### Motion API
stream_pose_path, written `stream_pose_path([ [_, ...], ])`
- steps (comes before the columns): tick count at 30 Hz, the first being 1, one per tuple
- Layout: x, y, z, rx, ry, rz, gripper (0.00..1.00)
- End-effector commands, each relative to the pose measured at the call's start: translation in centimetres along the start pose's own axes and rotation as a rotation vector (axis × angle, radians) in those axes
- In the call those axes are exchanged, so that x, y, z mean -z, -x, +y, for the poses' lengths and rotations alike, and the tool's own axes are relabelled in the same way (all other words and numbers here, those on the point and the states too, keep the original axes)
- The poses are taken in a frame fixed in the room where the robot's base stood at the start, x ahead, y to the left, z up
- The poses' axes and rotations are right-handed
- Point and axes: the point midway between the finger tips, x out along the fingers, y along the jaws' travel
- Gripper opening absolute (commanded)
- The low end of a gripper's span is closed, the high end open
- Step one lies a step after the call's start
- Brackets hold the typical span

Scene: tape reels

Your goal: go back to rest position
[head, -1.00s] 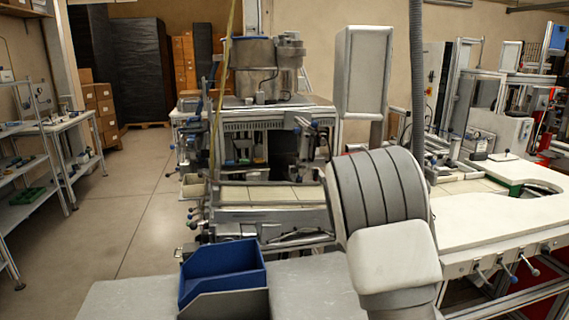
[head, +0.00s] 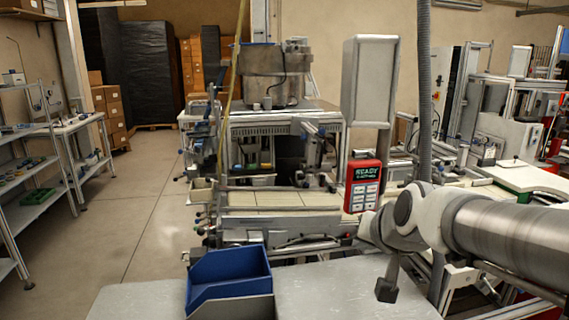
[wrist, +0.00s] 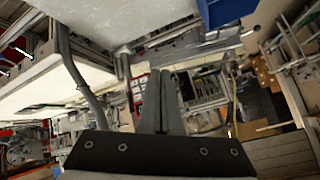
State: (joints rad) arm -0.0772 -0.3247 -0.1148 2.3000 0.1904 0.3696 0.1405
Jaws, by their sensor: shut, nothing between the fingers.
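My gripper (wrist: 161,78) shows in the wrist view, with its two fingers together and nothing between them. It points out over the work area, clear of the things around it. In the head view my arm reaches in from the right edge, above the right-hand side of the grey table (head: 335,285). I cannot clearly make out the fingers in that view.
A blue bin (head: 229,275) stands on the grey table; it also shows in the wrist view (wrist: 228,10). A red panel reading READY (head: 362,185) is behind my arm. A machine (head: 270,120) stands beyond. Open floor (head: 150,210) lies at left.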

Motion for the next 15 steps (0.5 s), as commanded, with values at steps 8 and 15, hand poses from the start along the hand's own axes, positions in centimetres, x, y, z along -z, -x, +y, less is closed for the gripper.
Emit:
stream_pose_path([
  [8, -8.0, 7.2, 1.7, -0.053, 0.217, -0.174, 0.0],
  [15, -12.7, 10.6, 3.8, -0.113, 0.332, -0.275, 0.0],
])
